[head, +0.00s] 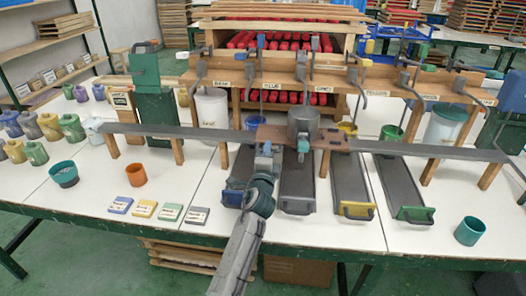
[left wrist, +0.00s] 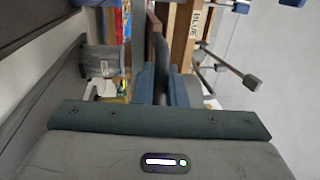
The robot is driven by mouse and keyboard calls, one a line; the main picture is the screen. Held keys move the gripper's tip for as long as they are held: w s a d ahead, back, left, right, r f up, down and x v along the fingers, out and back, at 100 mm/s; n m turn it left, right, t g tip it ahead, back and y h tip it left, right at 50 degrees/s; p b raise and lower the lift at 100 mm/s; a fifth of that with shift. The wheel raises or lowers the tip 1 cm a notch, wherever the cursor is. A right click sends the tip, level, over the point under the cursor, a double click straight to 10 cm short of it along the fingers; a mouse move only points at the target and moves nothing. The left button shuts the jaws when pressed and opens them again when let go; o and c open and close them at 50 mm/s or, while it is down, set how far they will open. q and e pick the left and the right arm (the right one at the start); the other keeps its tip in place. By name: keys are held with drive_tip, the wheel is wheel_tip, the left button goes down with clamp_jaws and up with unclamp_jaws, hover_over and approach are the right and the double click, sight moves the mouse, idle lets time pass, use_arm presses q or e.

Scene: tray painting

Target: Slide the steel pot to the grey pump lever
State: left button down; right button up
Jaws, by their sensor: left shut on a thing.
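The steel pot (head: 303,120) stands upright on a brown board (head: 330,136) set across the long dark rail (head: 180,131) in the head view. My left gripper (head: 266,148) is at the left part of this board, left of the pot and nearer to me. In the left wrist view, its blue-grey fingers (left wrist: 165,88) are shut on a thin brown edge (left wrist: 158,50), seemingly the board. The grey pump lever (head: 315,43) rises behind the pot, above the label that seems to read grey (head: 322,90). The pot appears roughly in front of it. My right gripper is not in view.
Blue (head: 262,41) and yellow (head: 366,36) levers flank the grey one. A white bucket (head: 212,107) stands behind the rail. Dark trays, including a yellow-handled one (head: 350,175), lie in front. An orange cup (head: 136,175) and colour-labelled blocks (head: 145,209) sit at left.

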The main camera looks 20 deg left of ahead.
use_arm(q)
drive_tip(key=c, duration=1.6)
unclamp_jaws()
drive_tip(key=v, duration=1.1)
drive_tip(key=shift+w+f, duration=0.1)
